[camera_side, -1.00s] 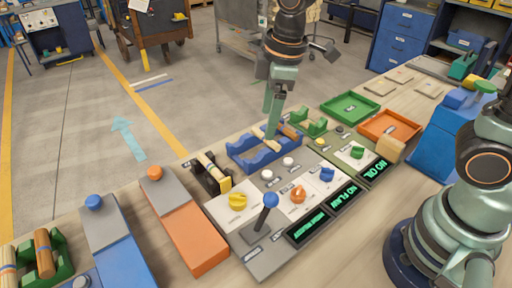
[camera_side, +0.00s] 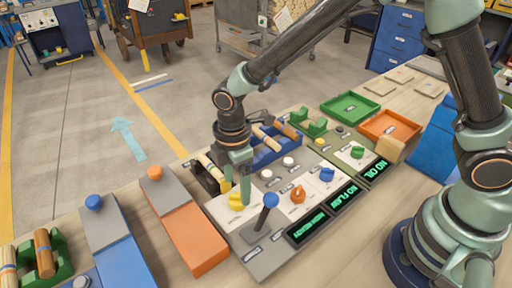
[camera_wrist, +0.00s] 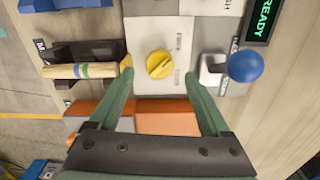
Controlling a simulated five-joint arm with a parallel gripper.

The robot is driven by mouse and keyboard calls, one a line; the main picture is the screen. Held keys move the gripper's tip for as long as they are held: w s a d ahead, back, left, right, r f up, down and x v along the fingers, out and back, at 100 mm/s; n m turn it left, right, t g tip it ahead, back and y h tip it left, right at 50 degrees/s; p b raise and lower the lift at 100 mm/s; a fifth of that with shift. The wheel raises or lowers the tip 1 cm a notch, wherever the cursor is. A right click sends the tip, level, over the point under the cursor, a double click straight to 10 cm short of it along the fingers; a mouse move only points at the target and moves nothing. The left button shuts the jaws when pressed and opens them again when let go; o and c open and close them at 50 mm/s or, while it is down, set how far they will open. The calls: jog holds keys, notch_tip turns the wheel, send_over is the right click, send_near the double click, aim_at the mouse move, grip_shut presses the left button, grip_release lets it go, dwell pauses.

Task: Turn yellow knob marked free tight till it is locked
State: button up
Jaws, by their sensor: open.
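The yellow knob (camera_wrist: 160,65) sits on a white plate (camera_wrist: 180,25) with small printed marks at its right side, too small to read. In the wrist view its raised grip bar lies at a slant. My gripper (camera_wrist: 158,82) is open, with one green finger to each side of the knob and clear space between. In the side view my gripper (camera_side: 236,190) points down at the yellow knob (camera_side: 237,200), which is partly hidden behind the fingers. I cannot tell whether a finger touches the plate.
A lever with a blue ball (camera_wrist: 245,65) stands close to the right finger. A wooden rod (camera_wrist: 82,71) in a dark holder lies to the left. Orange and blue knobs (camera_side: 298,194) (camera_side: 327,174) and lit displays (camera_side: 308,228) are on the same panel.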

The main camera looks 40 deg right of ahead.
aim_at(237, 196)
jog(key=shift+f, duration=2.05)
jog(key=shift+c, duration=0.3)
grip_shut()
